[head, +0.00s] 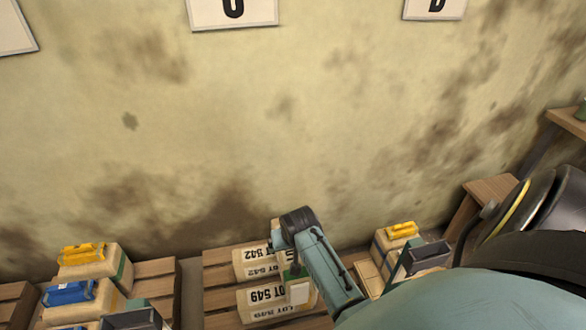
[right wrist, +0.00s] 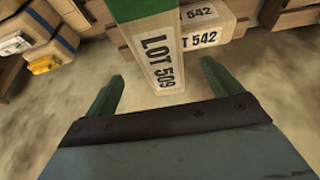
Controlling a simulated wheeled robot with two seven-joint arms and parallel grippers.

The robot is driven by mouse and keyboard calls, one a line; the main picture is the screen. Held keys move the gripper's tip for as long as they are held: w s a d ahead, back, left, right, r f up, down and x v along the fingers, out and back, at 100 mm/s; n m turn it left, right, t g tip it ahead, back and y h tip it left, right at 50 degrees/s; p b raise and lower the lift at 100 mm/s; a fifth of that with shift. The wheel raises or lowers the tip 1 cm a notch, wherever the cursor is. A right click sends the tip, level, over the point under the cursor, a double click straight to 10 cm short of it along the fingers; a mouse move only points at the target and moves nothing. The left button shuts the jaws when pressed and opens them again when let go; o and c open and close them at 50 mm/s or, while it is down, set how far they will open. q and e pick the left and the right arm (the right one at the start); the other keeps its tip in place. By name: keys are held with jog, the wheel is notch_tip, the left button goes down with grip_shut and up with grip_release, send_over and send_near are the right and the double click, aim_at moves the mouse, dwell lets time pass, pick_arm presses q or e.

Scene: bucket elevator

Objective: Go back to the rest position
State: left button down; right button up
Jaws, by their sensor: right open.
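My right arm (head: 325,265) reaches in from the lower right of the head view, its wrist bent down over a middle pallet (head: 217,300). In the right wrist view my right gripper (right wrist: 162,72) is open, its two green fingers apart. A box marked LOT 509 (right wrist: 160,50) shows beyond and between the fingers. They do not visibly grip it. My left gripper is not in view.
Tan packs with yellow (head: 84,252) and blue (head: 70,292) tops are stacked at the left. Another yellow-topped pack (head: 400,232) and a dark grey bin (head: 425,257) are right of my arm. A stained wall (head: 250,130) with signs stands behind. A wooden stand (head: 485,195) is at the right.

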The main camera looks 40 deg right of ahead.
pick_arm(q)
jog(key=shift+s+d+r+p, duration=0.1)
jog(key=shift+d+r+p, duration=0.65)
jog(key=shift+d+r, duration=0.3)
pick_arm(e)
jog(key=v, duration=0.5)
jog(key=shift+r, duration=0.25)
jog(key=shift+s, duration=0.1)
